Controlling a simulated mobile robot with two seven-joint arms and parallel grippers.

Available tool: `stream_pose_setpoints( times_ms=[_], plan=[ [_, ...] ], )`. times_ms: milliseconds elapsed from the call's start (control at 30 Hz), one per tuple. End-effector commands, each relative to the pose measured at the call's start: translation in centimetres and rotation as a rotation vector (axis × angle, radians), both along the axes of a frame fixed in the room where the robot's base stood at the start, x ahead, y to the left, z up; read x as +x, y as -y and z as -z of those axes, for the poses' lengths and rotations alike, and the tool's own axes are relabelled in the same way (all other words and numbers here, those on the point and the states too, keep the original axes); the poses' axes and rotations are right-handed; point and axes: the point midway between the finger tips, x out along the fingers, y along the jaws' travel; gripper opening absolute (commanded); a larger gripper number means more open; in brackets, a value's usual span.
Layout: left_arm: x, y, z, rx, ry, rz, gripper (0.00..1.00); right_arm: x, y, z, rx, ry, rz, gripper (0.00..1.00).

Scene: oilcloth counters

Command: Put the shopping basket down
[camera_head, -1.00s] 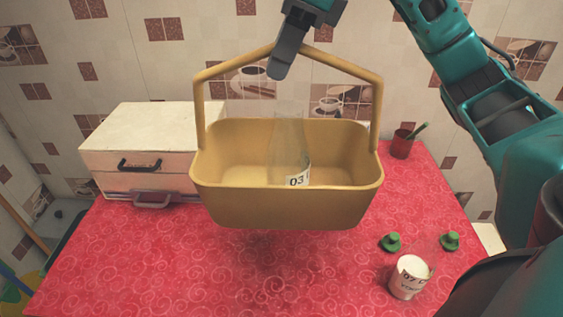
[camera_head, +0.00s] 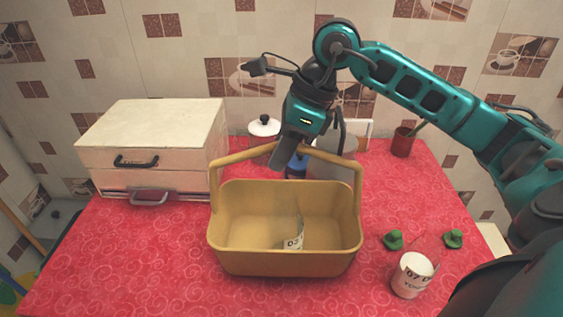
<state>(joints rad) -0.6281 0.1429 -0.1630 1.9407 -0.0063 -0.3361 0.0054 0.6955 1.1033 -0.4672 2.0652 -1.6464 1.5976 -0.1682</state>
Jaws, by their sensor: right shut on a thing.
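The yellow shopping basket (camera_head: 285,262) is upright over the middle of the red counter, at or just above its surface; I cannot tell whether its bottom touches. Its handle (camera_head: 240,156) stands up. My right gripper (camera_head: 283,157) comes down from above and is shut on the top of the handle. A clear glass container with a white "03" label (camera_head: 294,242) is inside the basket. My left gripper is not in view.
A white drawer box (camera_head: 165,125) stands at the back left. A glass jar with a white label (camera_head: 411,276) and two green knob-like things (camera_head: 393,240) (camera_head: 453,239) are right of the basket. A red cup (camera_head: 402,143) and a lidded pot (camera_head: 264,127) stand behind. The front left is clear.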

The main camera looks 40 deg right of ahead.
Motion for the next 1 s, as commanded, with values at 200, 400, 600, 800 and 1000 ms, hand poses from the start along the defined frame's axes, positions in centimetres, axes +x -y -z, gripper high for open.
stream_pose_setpoints(
  times_ms=[200,400,600,800,1000],
  plan=[
    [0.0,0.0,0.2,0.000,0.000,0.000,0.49,0.0,0.0,2.3,0.001,0.002,0.001,0.00],
    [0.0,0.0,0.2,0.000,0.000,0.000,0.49,0.1,0.0,2.3,0.002,0.004,0.001,0.00],
    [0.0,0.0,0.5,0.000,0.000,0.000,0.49,0.0,0.0,2.8,0.001,-0.001,0.001,0.23],
    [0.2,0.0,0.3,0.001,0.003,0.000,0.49,0.0,0.0,2.7,0.000,-0.002,0.000,0.42],
    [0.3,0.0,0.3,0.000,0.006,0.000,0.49,0.0,0.0,2.7,0.000,-0.002,0.000,0.47]
  ],
)
